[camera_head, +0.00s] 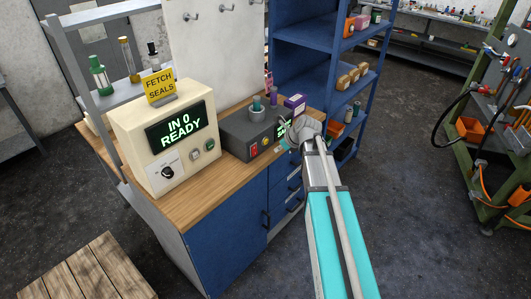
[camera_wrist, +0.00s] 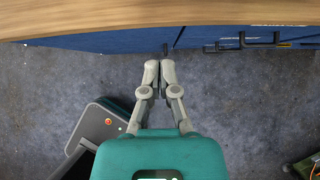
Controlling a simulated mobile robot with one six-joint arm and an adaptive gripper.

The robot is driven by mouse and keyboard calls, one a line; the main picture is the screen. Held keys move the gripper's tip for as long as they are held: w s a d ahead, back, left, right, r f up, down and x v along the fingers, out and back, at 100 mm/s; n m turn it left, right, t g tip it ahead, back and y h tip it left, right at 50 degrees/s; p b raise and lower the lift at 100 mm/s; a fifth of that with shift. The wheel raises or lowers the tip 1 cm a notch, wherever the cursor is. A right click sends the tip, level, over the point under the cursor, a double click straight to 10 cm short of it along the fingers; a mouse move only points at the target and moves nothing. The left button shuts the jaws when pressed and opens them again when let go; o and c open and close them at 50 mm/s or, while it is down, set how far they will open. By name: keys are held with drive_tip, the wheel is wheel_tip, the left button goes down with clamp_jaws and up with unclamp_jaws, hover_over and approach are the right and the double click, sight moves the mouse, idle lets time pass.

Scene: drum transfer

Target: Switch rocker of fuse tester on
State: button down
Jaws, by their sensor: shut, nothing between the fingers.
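A dark grey box (camera_head: 237,138) stands on the wooden bench top, with a red rocker-like switch (camera_head: 254,149) and a yellow button (camera_head: 265,142) on its front. It looks like the fuse tester, but no name on it is legible. Its green-lit screen (camera_head: 282,130) is partly hidden by my arm. Whether the rocker is on or off cannot be told. My gripper (camera_wrist: 159,68) is shut and empty, in front of the bench edge. In the head view my arm's end is just right of the grey box, and the fingertips are hard to make out.
A cream box (camera_head: 155,140) reading "IN 0 READY" stands left of the grey box, under a yellow "FETCH SEALS" sign (camera_head: 159,86). A purple box (camera_head: 294,102) sits behind. Blue shelves (camera_head: 310,75) rise behind the bench. The floor (camera_head: 420,190) to the right is clear.

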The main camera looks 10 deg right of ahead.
sight(254, 150)
drive_tip(key=shift+w+a+r+b+x, duration=0.25)
drive_tip(key=shift+b+x, duration=1.15)
drive_tip(key=shift+x, duration=0.75)
drive_tip(key=shift+w+a+r+b+x, duration=0.15)
drive_tip(key=shift+w+r+b+x, duration=0.2)
drive_tip(key=shift+b+x, duration=1.4)
drive_tip(key=shift+w+a+r+b+x, duration=0.3)
drive_tip(key=shift+b+x, duration=0.75)
drive_tip(key=shift+x, duration=1.45)
drive_tip(key=shift+d, duration=0.1)
